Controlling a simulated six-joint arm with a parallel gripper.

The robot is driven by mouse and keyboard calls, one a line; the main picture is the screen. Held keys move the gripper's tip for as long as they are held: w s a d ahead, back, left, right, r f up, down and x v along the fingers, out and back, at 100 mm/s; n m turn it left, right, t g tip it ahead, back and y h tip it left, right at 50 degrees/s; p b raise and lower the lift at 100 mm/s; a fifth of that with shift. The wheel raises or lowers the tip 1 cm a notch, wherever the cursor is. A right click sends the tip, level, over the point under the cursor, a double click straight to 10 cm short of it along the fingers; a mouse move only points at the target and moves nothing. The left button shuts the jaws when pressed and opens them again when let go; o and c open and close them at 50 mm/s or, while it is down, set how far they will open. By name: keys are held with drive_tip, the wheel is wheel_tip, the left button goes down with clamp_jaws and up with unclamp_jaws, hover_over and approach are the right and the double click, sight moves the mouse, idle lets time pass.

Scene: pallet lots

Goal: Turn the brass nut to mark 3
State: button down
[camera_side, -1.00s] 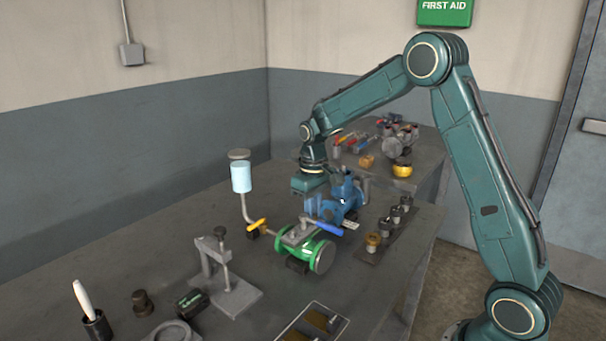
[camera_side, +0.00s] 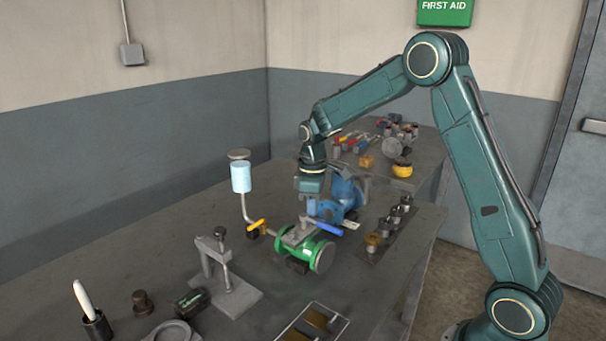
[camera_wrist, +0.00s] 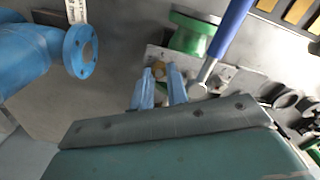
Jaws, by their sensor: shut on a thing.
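The brass nut (camera_wrist: 159,69) shows in the wrist view as a small brass-coloured piece between my fingertips, on a grey plate of the green valve. In the side view it is hidden behind my gripper and the valve parts. My gripper (camera_wrist: 160,73) points down with its blue fingers shut on the nut; in the side view the fingers (camera_side: 311,207) are just behind the green valve (camera_side: 303,250). The valve's blue-handled lever (camera_side: 328,229) runs to the right of the fingers. I cannot read any mark numbers.
A blue pipe fitting (camera_side: 345,192) stands close behind my gripper, with its flange (camera_wrist: 80,51) left of my fingers. A yellow-handled lever (camera_side: 257,226) and a cup on a bent pipe (camera_side: 241,178) stand left. A grey clamp stand (camera_side: 235,293) is in front.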

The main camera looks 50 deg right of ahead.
drive_tip(key=c, duration=1.4)
unclamp_jaws()
drive_tip(key=shift+w, duration=0.1)
drive_tip(key=shift+a, duration=0.15)
drive_tip(key=shift+f+m, duration=0.1)
drive_tip(key=shift+m, duration=0.2)
